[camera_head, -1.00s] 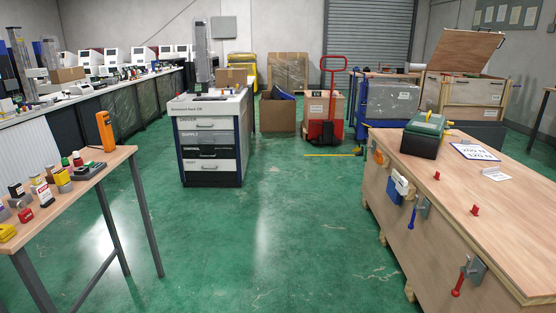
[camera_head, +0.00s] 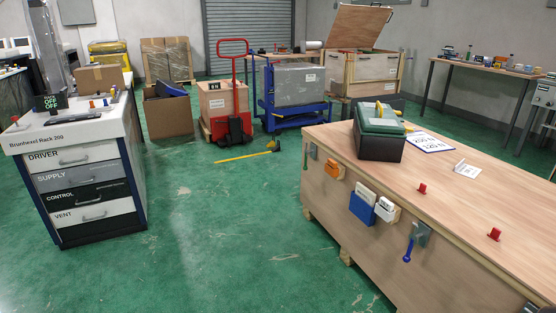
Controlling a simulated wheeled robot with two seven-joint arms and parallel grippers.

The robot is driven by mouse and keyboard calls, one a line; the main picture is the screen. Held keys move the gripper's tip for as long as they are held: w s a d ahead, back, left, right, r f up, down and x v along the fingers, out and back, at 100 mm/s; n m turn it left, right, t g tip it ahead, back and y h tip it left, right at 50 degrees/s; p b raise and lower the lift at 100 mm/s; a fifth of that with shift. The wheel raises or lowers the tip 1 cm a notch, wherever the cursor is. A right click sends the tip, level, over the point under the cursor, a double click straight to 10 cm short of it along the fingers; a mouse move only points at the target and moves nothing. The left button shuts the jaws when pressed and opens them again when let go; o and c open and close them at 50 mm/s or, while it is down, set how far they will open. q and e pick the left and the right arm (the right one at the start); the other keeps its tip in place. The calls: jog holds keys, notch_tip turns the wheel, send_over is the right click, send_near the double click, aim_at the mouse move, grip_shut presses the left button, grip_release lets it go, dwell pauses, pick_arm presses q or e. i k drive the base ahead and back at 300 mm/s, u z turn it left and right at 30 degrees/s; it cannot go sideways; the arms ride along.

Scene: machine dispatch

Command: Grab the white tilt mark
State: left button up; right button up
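A small white piece (camera_head: 387,209) sits on a block on the near side of the large wooden crate (camera_head: 460,235); it may be the white tilt mark, but I cannot read any marking on it. A blue holder (camera_head: 362,209) with a white top is directly left of it, and an orange piece (camera_head: 333,169) is mounted further left on the same side. A white folded card (camera_head: 467,170) stands on the crate's top. Neither of my grippers is in view.
A green-lidded toolbox (camera_head: 381,135) and a printed sign (camera_head: 430,142) are on the crate. Blue-handled (camera_head: 408,249) hardware projects from its side. A drawer cabinet (camera_head: 95,190) stands left. Green floor (camera_head: 230,235) between them is clear; a yellow bar (camera_head: 243,157) lies behind.

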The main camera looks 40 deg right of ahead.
aim_at(383, 203)
jog(key=z, duration=0.2)
jog(key=i, duration=2.35)
jog(key=z, duration=1.65)
jog(key=i, duration=1.15)
jog(key=z, duration=1.5)
jog(key=i, duration=0.4)
jog(key=z, duration=0.2)
